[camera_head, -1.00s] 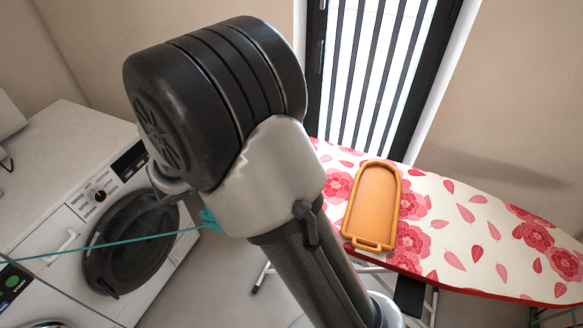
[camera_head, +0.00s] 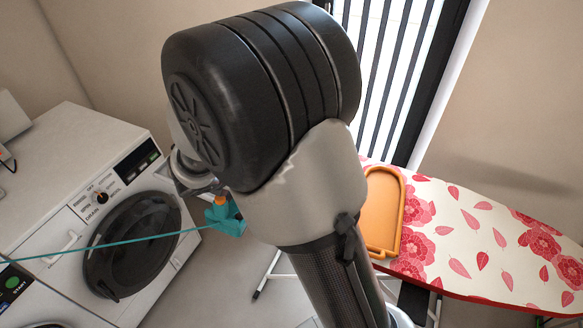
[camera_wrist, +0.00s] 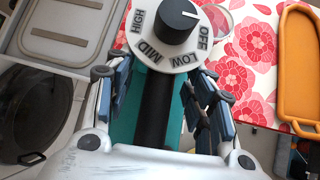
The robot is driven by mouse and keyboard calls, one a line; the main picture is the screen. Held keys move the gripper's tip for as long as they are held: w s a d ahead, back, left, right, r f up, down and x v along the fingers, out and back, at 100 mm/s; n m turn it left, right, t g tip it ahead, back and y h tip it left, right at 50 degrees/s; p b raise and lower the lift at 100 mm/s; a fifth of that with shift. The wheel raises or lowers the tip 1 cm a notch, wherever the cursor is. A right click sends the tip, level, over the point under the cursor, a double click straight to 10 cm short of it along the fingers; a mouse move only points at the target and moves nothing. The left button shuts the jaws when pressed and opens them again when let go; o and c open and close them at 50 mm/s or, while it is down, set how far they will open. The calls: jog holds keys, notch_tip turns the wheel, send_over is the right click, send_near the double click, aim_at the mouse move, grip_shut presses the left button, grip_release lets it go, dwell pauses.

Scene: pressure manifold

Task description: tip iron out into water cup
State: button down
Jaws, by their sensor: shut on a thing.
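The teal iron shows in the head view (camera_head: 224,216), partly behind my arm, with a teal cord running left. In the wrist view its teal body (camera_wrist: 127,112), black handle (camera_wrist: 155,115) and dial marked HIGH, MID, LOW and OFF (camera_wrist: 168,28) are close. My gripper (camera_wrist: 160,100) is shut on the iron, its fingers on both sides of the handle. The iron is off the board. A clear round rim (camera_wrist: 229,20), perhaps the water cup, shows beside the dial over the flowered cloth, partly hidden. I cannot see its contents.
The flowered ironing board (camera_head: 470,235) is on the right, its right part clear. An orange tray (camera_head: 381,215) lies on it, partly behind my arm. A white washing machine (camera_head: 70,190) stands at left. A grey panel (camera_wrist: 65,25) shows in the wrist view's upper left.

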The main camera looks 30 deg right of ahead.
jog(key=shift+d+r, duration=0.15)
jog(key=shift+s+d+r+y, duration=0.15)
jog(key=shift+d+y, duration=0.1)
jog(key=shift+d, duration=0.1)
jog(key=shift+s+d+r+y, duration=0.1)
jog(key=shift+d+r+y, duration=0.05)
jog(key=shift+d+y, duration=0.15)
jog(key=shift+d+r+b, duration=0.1)
jog(key=shift+d+b, duration=0.1)
jog(key=shift+b, duration=0.1)
jog(key=shift+s+d+m+y, duration=0.15)
jog(key=shift+d+m+y, duration=0.1)
jog(key=shift+d+m, duration=0.05)
jog(key=shift+s+d+r+t+y, duration=0.15)
jog(key=shift+d+r+t+y, duration=0.15)
jog(key=shift+d, duration=0.25)
jog(key=shift+d, duration=0.1)
jog(key=s+d+r+m+t+y+p, duration=0.1)
jog(key=s+d+r+y+p, duration=0.1)
jog(key=d+r+y+p, duration=0.1)
jog(key=shift+d+r+m+p, duration=0.35)
jog(key=shift+d+r, duration=0.25)
jog(key=shift+d, duration=0.65)
dwell(0.6)
